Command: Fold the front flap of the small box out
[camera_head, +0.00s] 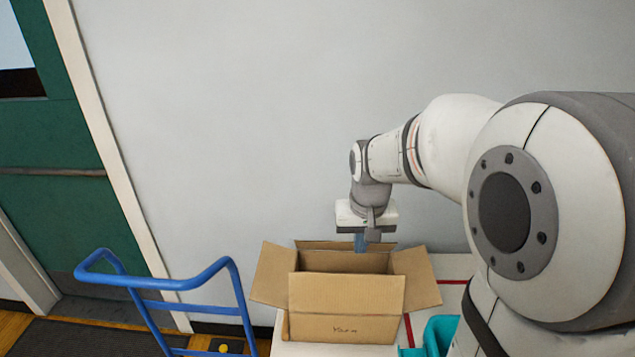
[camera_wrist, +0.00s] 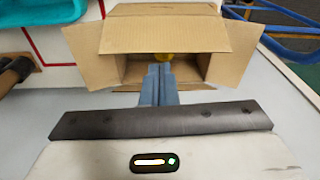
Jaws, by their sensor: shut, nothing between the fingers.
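The small cardboard box (camera_head: 342,328) stands on a white surface with its top open. Its front flap (camera_head: 345,293) stands about upright above the front rim; it also shows across the opening in the wrist view (camera_wrist: 180,36). The left side flap (camera_head: 271,275) and right side flap (camera_head: 418,278) are spread outward. The back flap (camera_head: 318,245) is partly seen by the wall. My gripper (camera_head: 360,246) is shut and empty, pointing down over the rear of the box, apart from the front flap. Its blue fingers also show in the wrist view (camera_wrist: 155,80).
A blue trolley frame (camera_head: 150,283) stands left of the box, and a teal bin (camera_head: 438,335) stands at the front right. The grey wall (camera_head: 250,130) is close behind. Red lines mark the white surface.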

